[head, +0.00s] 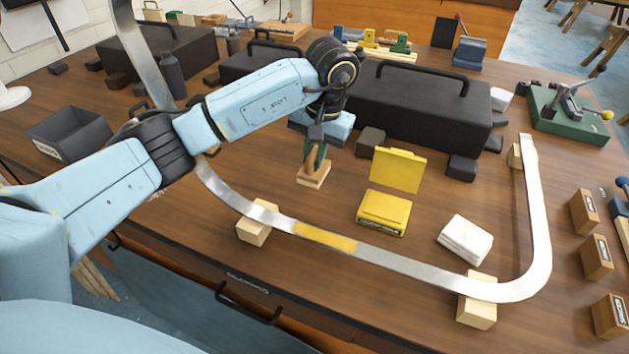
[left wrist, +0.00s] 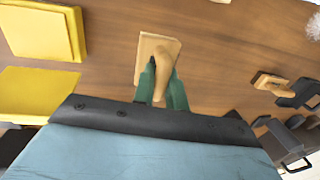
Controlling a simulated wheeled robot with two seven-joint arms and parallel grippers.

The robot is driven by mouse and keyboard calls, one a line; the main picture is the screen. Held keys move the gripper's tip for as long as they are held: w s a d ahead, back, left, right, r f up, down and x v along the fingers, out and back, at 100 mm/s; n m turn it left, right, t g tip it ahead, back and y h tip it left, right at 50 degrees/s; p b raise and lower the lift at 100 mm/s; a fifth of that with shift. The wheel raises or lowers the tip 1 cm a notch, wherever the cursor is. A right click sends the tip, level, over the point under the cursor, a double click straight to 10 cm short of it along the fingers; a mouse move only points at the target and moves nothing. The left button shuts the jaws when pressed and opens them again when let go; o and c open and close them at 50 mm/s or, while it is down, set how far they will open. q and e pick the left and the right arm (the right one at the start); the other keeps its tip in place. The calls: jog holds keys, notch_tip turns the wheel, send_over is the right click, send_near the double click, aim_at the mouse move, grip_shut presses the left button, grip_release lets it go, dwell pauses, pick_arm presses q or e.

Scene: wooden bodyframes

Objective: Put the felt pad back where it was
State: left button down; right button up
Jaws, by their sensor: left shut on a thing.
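The felt pad (head: 313,175) looks like a small light wooden block with an upright rounded handle. It also shows in the left wrist view (left wrist: 152,52). My left gripper (head: 315,158) is above it, its green fingers shut around the handle from both sides; the fingers also show in the left wrist view (left wrist: 162,88). The pad is low over or on the brown bench top; I cannot tell whether it touches. Its underside is hidden. My right gripper is not in view.
A yellow open-lidded box (head: 383,212) is right of the pad, with a folded white cloth (head: 465,240) farther right. A curved metal strip (head: 400,262) on wooden blocks runs in front. Black cases (head: 420,105) stand behind. Bare bench lies between pad and strip.

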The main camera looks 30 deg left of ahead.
aim_at(314, 173)
pick_arm(q)
jog(key=shift+f, duration=2.8)
jog(key=shift+f, duration=0.2)
jog(key=c, duration=1.4)
grip_release()
jog(key=shift+c, duration=0.2)
jog(key=shift+r, duration=0.1)
jog(key=r, duration=0.4)
jog(key=d+r, duration=0.1)
jog(key=r, duration=0.7)
jog(key=shift+w+d+p, duration=0.15)
jog(key=shift+d+p, duration=0.15)
jog(key=shift+d, duration=0.1)
